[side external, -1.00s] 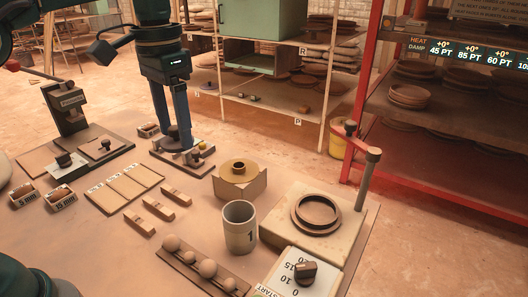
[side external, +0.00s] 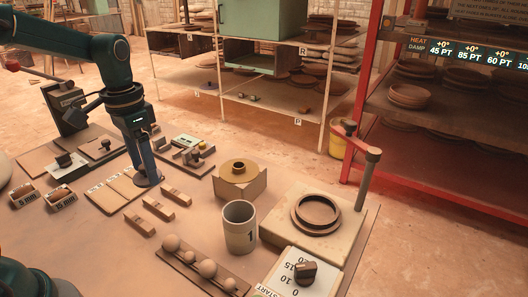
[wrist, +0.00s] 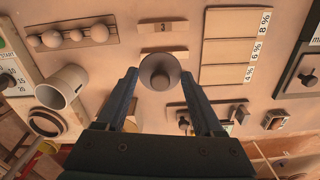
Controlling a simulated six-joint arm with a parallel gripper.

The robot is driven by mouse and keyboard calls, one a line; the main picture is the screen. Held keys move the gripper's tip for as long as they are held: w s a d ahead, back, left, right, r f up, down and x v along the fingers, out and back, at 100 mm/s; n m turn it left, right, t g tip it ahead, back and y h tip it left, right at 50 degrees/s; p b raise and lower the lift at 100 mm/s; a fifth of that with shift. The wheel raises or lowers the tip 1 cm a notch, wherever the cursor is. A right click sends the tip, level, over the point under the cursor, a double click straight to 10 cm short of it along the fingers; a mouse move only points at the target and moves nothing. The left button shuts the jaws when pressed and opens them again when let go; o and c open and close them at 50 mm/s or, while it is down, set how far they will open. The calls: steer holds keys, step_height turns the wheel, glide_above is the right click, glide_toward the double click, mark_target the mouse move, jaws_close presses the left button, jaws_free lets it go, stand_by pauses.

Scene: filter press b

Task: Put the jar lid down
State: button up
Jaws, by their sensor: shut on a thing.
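My gripper (side external: 148,172) is shut on the jar lid. The lid is a round grey-brown disc with a central knob, seen between the fingers in the wrist view (wrist: 160,84). In the side view the lid (side external: 148,181) shows low at the fingertips, at the right end of the labelled plates. I cannot tell whether it touches the table. A grey mug-like pot marked 1 (side external: 240,232) stands upright and open to the right; it also shows in the wrist view (wrist: 52,94).
Labelled flat plates (side external: 115,190) lie left of the lid, and small wooden blocks (side external: 158,208) lie in front. A rack of balls (side external: 207,268), a stand with a brass ring (side external: 240,178) and a slab with a round ring (side external: 318,214) are to the right. A small device (side external: 186,150) stands behind.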

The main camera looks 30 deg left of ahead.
glide_above(202, 220)
step_height(202, 220, down, 6)
steer(key=shift+f, duration=2.05)
steer(key=o, duration=1.3)
steer(key=shift+f, duration=0.1)
